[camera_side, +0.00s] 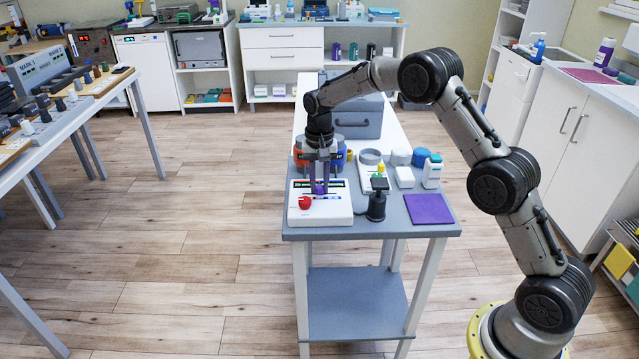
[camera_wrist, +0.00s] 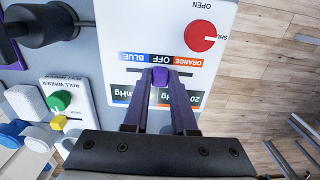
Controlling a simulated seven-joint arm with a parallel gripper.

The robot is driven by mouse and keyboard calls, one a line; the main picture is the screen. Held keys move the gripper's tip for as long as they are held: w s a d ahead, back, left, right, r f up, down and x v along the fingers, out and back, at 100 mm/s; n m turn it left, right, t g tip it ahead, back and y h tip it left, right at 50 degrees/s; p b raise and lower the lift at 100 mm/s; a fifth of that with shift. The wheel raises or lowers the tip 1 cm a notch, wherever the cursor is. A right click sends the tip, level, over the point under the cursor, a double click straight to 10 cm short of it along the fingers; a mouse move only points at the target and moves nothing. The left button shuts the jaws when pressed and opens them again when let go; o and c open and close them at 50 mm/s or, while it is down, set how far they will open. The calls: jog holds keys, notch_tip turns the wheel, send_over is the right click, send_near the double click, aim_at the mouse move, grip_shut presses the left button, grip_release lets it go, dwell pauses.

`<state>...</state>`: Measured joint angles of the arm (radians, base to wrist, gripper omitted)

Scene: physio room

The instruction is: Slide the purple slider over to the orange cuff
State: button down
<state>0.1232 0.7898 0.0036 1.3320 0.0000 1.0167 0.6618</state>
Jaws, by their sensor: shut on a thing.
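The purple slider (camera_wrist: 160,77) sits in a slot on a white control box (camera_side: 333,218). In the wrist view it lines up with the OFF label, between BLUE on the left and ORANGE on the right. My gripper (camera_wrist: 159,82) points down and is shut on the slider, one finger on each side. In the side view my gripper (camera_side: 319,190) is over the box and hides most of the slider. Behind the box, an orange cuff (camera_side: 299,155) is at left and a blue cuff (camera_side: 341,156) at right, partly hidden by my gripper.
A red knob (camera_wrist: 201,36) stands on the box near the slot. A black device (camera_side: 377,203) is right of the box, with a roll winder panel (camera_wrist: 70,108) behind it. A purple mat (camera_side: 429,209) lies at the table's right. A white bottle (camera_side: 432,171) stands behind it.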

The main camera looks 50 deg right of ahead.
aim_at(304, 194)
jog(key=shift+w+a+r, duration=0.1)
jog(key=shift+w+a, duration=1.3)
jog(key=shift+w, duration=0.1)
jog(key=c, duration=0.7)
grip_release()
notch_tip(304, 194, up, 14)
jog(key=shift+s+f, duration=0.1)
jog(key=shift+f, duration=0.05)
